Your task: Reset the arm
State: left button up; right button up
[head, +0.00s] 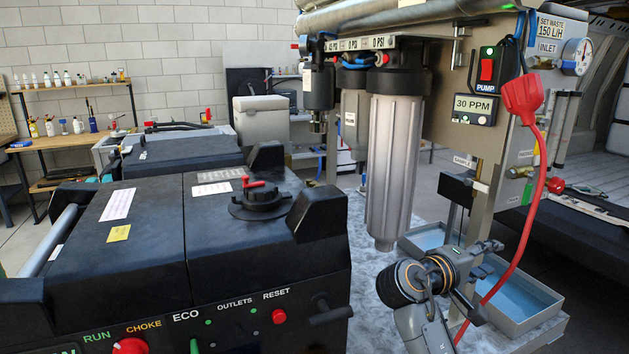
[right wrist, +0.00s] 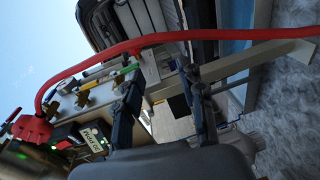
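My right arm (head: 425,284) reaches up from the bottom of the head view, with its dark right gripper (head: 484,272) low beside the steel post of the water rig. In the right wrist view the right gripper (right wrist: 162,78) has its two fingers apart, with nothing held between them. A red hose (head: 534,205) hangs from a red plug and passes close to the gripper. It also crosses beyond the fingertips in the right wrist view (right wrist: 215,38); I cannot tell whether it touches them. My left gripper is not in view.
A grey filter housing (head: 394,160) hangs left of the right gripper. A tray of blue water (head: 524,302) lies beneath and beside it. A black generator (head: 240,240) with a red RESET button fills the left foreground. The rig panel (head: 472,85) stands above.

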jog(key=s+a+f+y, duration=0.1)
jog(key=s+f+y, duration=0.3)
jog(key=f, duration=0.5)
jog(key=s+a+f+g+y, duration=0.1)
jog(key=s+a+f+y, duration=0.1)
jog(key=s+f, duration=0.5)
jog(key=s+a+f+y, duration=0.15)
jog(key=s+f, duration=0.25)
jog(key=f, duration=0.6)
jog(key=s+a+f+m+g+y, duration=0.1)
jog(key=s+a+f+y, duration=0.15)
jog(key=s, duration=0.45)
jog(key=s+a+f+m+g+y, duration=0.1)
jog(key=s+a+f+y, duration=0.15)
jog(key=s, duration=0.45)
jog(key=s+a+f+m+g+y, duration=0.1)
jog(key=s+a+f+y, duration=0.15)
jog(key=s, duration=0.45)
notch_tip(320, 180, down, 25)
jog(key=s+g, duration=0.1)
jog(key=s+d+f+g, duration=0.1)
jog(key=s+d+f, duration=0.2)
jog(key=s+f, duration=1.3)
jog(key=shift+s+n, duration=0.3)
jog(key=shift+s, duration=0.15)
